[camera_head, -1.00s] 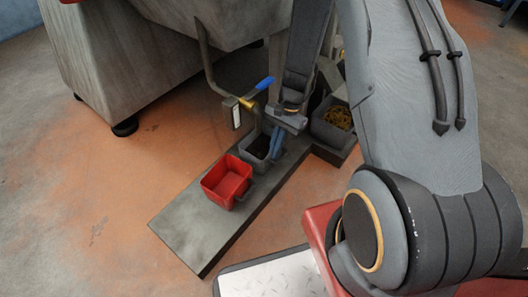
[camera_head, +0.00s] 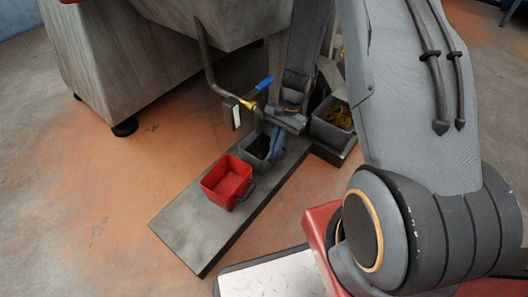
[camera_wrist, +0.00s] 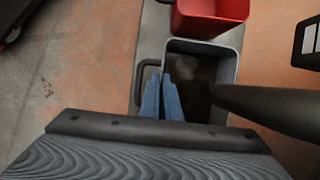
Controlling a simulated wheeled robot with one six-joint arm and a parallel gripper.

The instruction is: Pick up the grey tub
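The grey tub (camera_head: 247,157) stands on the grey plinth (camera_head: 195,235), behind a red tub. In the wrist view the grey tub (camera_wrist: 231,68) shows from above, with a dark inside and a dark handle (camera_wrist: 140,82) at its left. My gripper (camera_wrist: 161,90) points down at the tub's left wall. One blue finger is outside, between wall and handle, and the other is inside. The fingers are close together with the thin wall between them, and they look shut on it. In the head view my gripper (camera_head: 276,146) covers the tub's right side.
The red tub (camera_head: 226,183) is close in front of the grey one. A pipe (camera_head: 210,75) with a blue-handled valve (camera_head: 264,83) hangs over the grey tub. Another grey bin (camera_head: 327,130) with yellowish-brown contents stands to the right. The plinth's front end is clear.

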